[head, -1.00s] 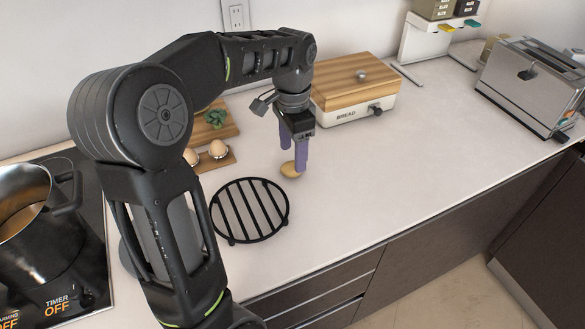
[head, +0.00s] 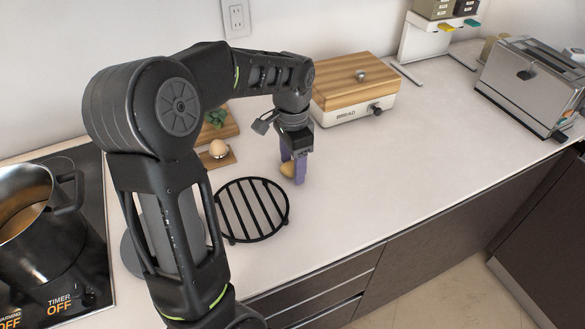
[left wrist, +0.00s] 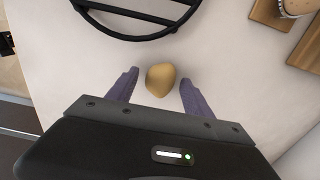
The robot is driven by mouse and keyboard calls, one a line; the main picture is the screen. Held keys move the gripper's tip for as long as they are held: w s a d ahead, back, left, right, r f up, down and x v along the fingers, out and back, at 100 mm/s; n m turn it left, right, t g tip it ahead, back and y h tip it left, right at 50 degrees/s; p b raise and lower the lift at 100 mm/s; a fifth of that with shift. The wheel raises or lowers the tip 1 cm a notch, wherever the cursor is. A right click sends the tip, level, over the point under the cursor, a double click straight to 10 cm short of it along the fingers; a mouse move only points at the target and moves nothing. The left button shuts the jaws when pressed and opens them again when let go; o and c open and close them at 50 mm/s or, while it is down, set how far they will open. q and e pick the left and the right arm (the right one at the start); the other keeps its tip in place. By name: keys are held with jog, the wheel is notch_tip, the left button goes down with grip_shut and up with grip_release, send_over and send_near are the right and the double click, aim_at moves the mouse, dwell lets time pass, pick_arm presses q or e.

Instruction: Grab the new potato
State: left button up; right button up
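The new potato (head: 287,169) is small and yellow-brown and lies on the white counter, right of the black round trivet. In the left wrist view the potato (left wrist: 160,80) sits between the two purple fingers, with a gap on each side. My left gripper (head: 293,170) points down around the potato and is open; its fingers also show in the left wrist view (left wrist: 159,90). In the head view the fingers hide part of the potato. My right gripper is not in view.
The black trivet (head: 251,209) lies just left of the potato. A wooden egg holder with an egg (head: 218,149) stands behind it. A bread box (head: 354,89) is at the back, and a toaster (head: 532,87) is far right. The counter right of the gripper is clear.

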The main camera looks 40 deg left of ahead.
pick_arm(q)
grip_shut()
dwell(0.4)
notch_tip(320, 180, up, 10)
dwell(0.7)
dwell(0.4)
